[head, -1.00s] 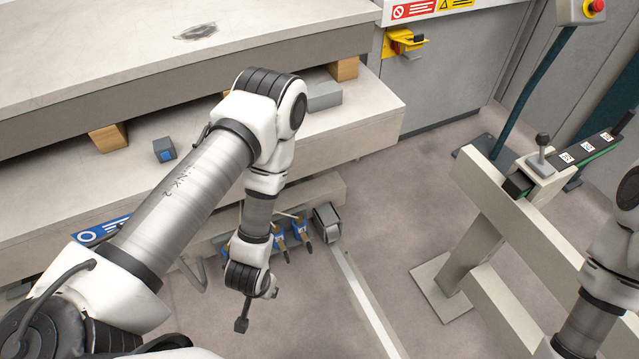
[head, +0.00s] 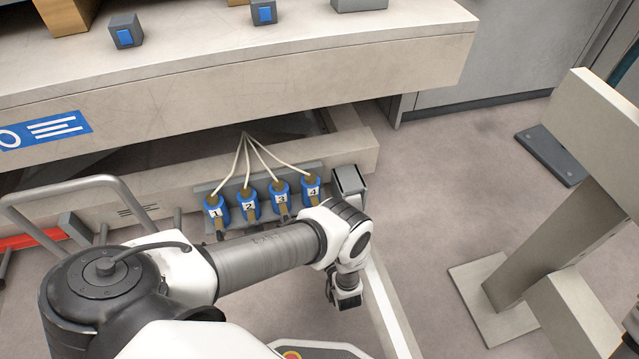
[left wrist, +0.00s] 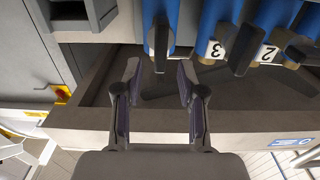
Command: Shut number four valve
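Several blue valves numbered 1 to 4 sit in a row on a grey manifold below the bench. Number four valve (head: 312,188) is the rightmost in the head view; its lower part and handle are hidden by my left arm. In the left wrist view, upside down, the blue valve left of number 3 is number four (left wrist: 158,14), with its dark handle (left wrist: 161,46) pointing towards my gripper. My left gripper (left wrist: 158,66) is open, its fingertips on either side of the handle's end in the picture. I cannot tell whether they touch. My right gripper is out of view.
Number 3 valve (head: 281,193) is close beside number four. A grey box (head: 349,182) stands at the other side. The bench top (head: 300,85) overhangs the row. A beige frame (head: 535,235) stands at the right, with clear floor between.

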